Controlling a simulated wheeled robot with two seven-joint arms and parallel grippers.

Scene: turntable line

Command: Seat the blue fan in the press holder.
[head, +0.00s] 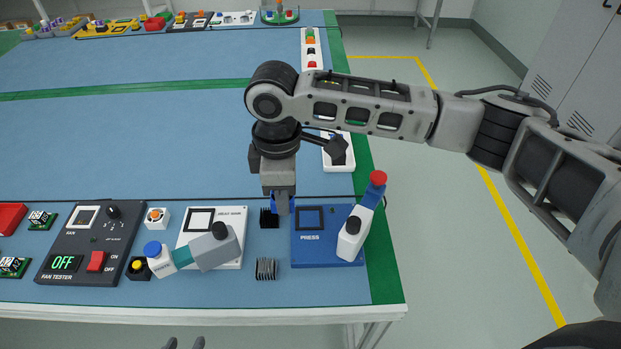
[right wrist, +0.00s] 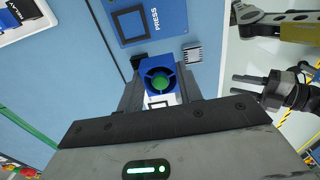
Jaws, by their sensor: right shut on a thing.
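The blue fan (right wrist: 147,73) with a green hub sits between the two fingers of my right gripper (right wrist: 160,88) in the right wrist view. In the head view my right gripper (head: 279,203) points down with the fan (head: 275,203) mostly hidden by the fingers, just left of the press. The press holder is a blue block marked PRESS (head: 310,250) with a square pocket, at the table's right front. It also shows in the right wrist view (right wrist: 120,27).
A dark heat sink (head: 269,222) and a ribbed silver one (head: 266,268) lie left of the press. Further left are a white station (head: 236,258) with a grey lever and the fan tester (head: 78,275). The blue table's middle (head: 130,150) is clear.

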